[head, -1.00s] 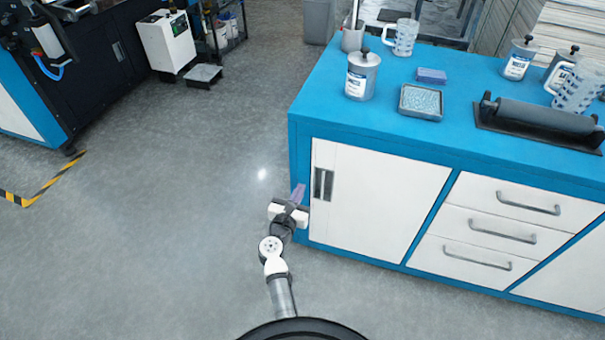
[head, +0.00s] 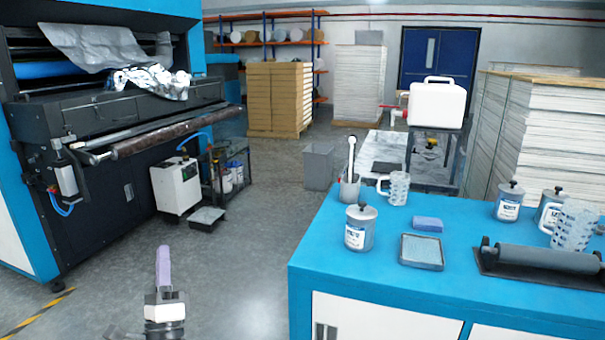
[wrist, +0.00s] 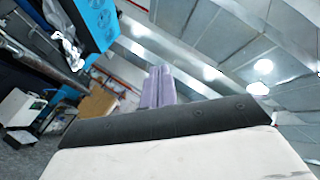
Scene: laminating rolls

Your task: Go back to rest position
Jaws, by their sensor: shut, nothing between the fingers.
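My gripper (head: 163,268) is in the lower left of the head view, over the open floor to the left of the blue cabinet. Its purple fingers point upward and are closed together with nothing between them. In the wrist view the closed fingers (wrist: 158,88) rise past the dark gripper edge towards the ceiling. Nothing touches the gripper.
The blue-topped cabinet (head: 330,270) stands at the right, bearing lidded cans, measuring jugs, a tray (head: 421,251) and a roller (head: 540,257). A large laminating machine (head: 90,120) is at the left. A grey bin (head: 318,166) stands behind.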

